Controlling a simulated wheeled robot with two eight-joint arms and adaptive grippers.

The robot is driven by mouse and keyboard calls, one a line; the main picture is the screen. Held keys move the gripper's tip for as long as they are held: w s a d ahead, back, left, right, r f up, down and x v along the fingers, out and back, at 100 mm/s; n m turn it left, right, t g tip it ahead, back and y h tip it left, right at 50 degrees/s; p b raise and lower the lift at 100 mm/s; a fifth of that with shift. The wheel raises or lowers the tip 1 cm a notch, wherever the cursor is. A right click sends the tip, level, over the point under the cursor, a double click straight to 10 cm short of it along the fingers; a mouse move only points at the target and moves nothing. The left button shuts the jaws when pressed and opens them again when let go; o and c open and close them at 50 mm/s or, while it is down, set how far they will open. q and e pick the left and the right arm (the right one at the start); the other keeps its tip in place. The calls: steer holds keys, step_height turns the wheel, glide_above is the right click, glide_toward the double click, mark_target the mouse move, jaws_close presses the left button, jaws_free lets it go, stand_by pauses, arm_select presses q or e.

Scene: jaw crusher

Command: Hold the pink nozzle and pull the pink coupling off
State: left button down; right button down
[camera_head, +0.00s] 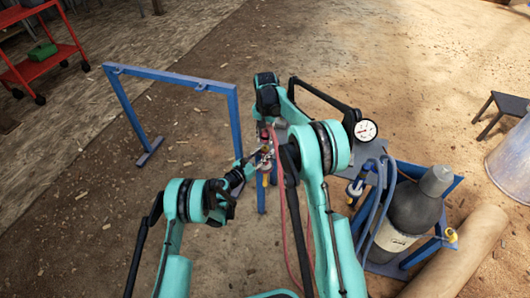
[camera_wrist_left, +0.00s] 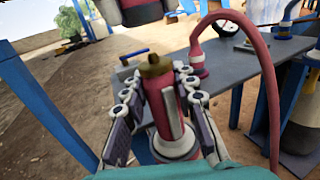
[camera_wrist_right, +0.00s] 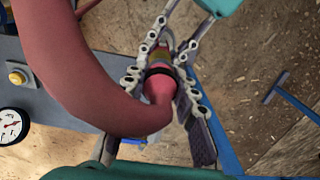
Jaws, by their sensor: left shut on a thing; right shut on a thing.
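In the left wrist view my left gripper (camera_wrist_left: 158,78) is shut on the pink nozzle (camera_wrist_left: 160,108), an upright cylinder with a bare brass tip. A pink body with a dark rim, which looks like the pink coupling (camera_wrist_left: 142,10), shows at the top edge above that tip, with a gap between them. In the right wrist view my right gripper (camera_wrist_right: 170,50) is shut on the pink coupling (camera_wrist_right: 160,86), at the end of a thick pink hose (camera_wrist_right: 70,65). Brass shows just beyond the coupling there. In the head view, the arms partly hide both parts.
A grey table (camera_wrist_left: 228,70) stands beside the nozzle, with a pink hose curving down past its edge. A dial gauge (camera_head: 366,130) and a dark gas cylinder (camera_head: 412,212) are at the right. A blue frame (camera_head: 180,80) stands at the left. Open floor lies behind.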

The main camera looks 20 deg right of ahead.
steer(key=shift+r, duration=1.25)
arm_select(q)
steer(key=c, duration=1.1)
jaws_free()
steer(key=shift+c, duration=0.2)
